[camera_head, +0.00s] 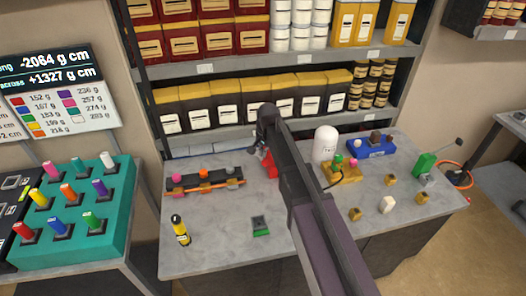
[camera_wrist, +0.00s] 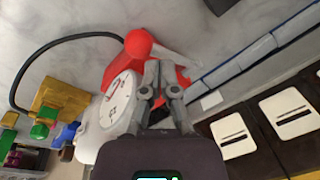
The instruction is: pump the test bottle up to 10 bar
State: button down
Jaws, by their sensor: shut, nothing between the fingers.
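My gripper (camera_head: 262,150) is at the red body, partly hidden by my arm. In the wrist view the shut, empty fingers (camera_wrist: 161,80) are just beside a red ball knob (camera_wrist: 140,43), in front of the red body (camera_wrist: 178,77). I cannot tell if they touch it. A white dial with a red mark (camera_wrist: 120,98) faces up beside the fingers; its reading is too small. A black hose (camera_wrist: 50,46) arcs to a yellow block with green knobs (camera_wrist: 62,98).
The yellow block (camera_head: 342,173) and a blue block (camera_head: 378,150) stand right of my arm. A green lever device (camera_head: 424,164) is at the right end. A dark rack (camera_head: 205,182) and yellow tool (camera_head: 181,231) lie left. Stocked shelves (camera_head: 250,65) close off the back.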

jog(key=s+d+f+b, duration=0.1)
jog(key=s+f+b, duration=0.2)
jog(key=f+b, duration=0.1)
jog(key=shift+s+f+b, duration=0.35)
jog(key=shift+s+f, duration=0.05)
dwell(7.2)
